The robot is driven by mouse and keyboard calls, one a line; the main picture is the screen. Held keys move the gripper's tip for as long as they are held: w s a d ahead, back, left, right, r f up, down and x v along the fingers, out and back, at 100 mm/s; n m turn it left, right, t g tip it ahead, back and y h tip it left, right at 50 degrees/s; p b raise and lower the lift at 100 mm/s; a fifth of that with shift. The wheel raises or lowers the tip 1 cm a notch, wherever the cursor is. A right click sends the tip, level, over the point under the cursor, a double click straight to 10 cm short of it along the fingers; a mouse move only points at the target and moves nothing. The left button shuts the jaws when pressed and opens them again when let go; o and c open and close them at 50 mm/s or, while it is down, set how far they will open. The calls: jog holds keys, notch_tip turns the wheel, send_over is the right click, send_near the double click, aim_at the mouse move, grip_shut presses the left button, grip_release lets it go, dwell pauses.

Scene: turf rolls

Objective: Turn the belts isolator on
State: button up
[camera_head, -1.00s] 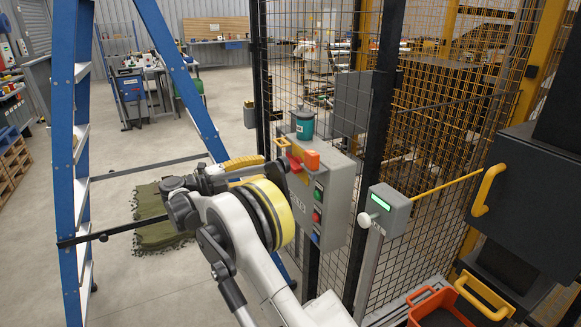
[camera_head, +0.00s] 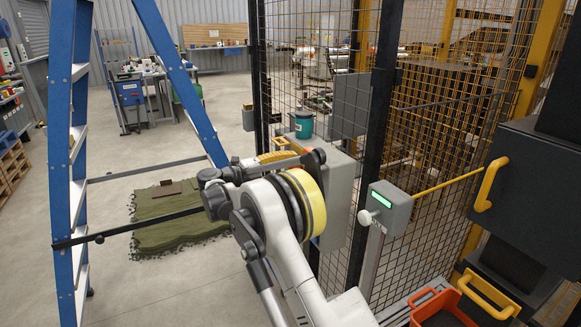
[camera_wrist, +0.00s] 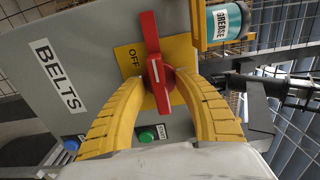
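The belts isolator is a red rotary handle (camera_wrist: 155,65) on a yellow plate marked OFF (camera_wrist: 131,60), on a grey panel (camera_wrist: 80,30) labelled BELTS (camera_wrist: 58,77). In the wrist view the handle points nearly straight up, leaning slightly left, with its long end beside the OFF mark. My gripper (camera_wrist: 163,80) has its two yellow fingers spread, one on each side of the handle's lower part. Gaps seem to show between fingertips and handle; contact is unclear.
A green button (camera_wrist: 146,136) and a blue button (camera_wrist: 71,145) sit below the isolator. A grease tub (camera_head: 304,124) stands on the box. A small grey post box (camera_head: 388,205) is to its right, mesh fencing behind. A blue ladder (camera_head: 72,160) stands left.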

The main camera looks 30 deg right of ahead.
grip_shut()
jog(key=shift+m, duration=0.3)
jog(key=m, duration=0.3)
jog(key=shift+m+p, duration=0.3)
jog(key=shift+p, duration=0.1)
jog(key=m, duration=0.4)
jog(key=shift+m, duration=0.3)
jog(key=m+p, duration=0.1)
jog(key=m, duration=0.3)
jog(key=shift+m, duration=2.5)
